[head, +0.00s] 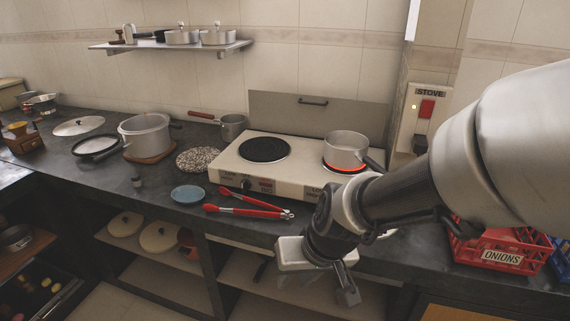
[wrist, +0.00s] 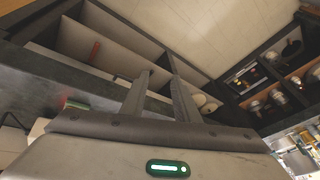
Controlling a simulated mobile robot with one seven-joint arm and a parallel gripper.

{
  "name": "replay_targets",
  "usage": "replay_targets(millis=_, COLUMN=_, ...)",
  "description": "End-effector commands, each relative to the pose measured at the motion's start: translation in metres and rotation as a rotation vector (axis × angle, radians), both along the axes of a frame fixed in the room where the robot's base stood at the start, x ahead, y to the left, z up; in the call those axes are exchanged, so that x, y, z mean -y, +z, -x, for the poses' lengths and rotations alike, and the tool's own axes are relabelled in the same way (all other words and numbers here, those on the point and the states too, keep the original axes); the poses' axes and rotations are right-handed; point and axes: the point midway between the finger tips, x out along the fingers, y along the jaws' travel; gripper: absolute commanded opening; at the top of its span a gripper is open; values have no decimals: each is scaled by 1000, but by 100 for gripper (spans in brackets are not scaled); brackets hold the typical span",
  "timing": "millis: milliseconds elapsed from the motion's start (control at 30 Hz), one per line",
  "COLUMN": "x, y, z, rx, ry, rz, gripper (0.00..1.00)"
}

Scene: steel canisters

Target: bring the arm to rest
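My arm reaches in from the right in the head view. My gripper (head: 343,291) points downward in front of the counter's front edge, below and in front of the stove (head: 285,178). In the wrist view its two fingers (wrist: 160,68) stand apart with nothing between them, so it is open and empty. Behind the fingers are the open shelves under the counter and the floor. The fingers are partly blurred or hidden behind the hand in the head view.
A pot (head: 346,148) stands on the stove's glowing right burner (head: 344,169). Red tongs (head: 250,209) and a blue plate (head: 188,194) lie near the counter edge. A red onion crate (head: 492,250) stands right, below my arm. Floor space before the shelves is clear.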

Motion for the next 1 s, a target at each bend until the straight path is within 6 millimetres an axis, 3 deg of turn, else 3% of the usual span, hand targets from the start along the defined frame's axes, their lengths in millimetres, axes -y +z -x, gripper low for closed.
replay_targets(millis=33, x=13, y=27, z=1, rx=32, ry=-21, rz=-17, gripper=28)
replay_targets(millis=200, x=52, y=82, z=22, rx=84, ry=-75, rz=11, gripper=28)
replay_targets(millis=600, x=122, y=154, z=77, rx=169, ry=-239, rz=171, gripper=28)
replay_targets(millis=867, x=119, y=215, z=75, rx=161, ry=-228, rz=164, gripper=28)
replay_targets(millis=1000, x=119, y=258, z=75, rx=161, ry=-228, rz=163, gripper=28)
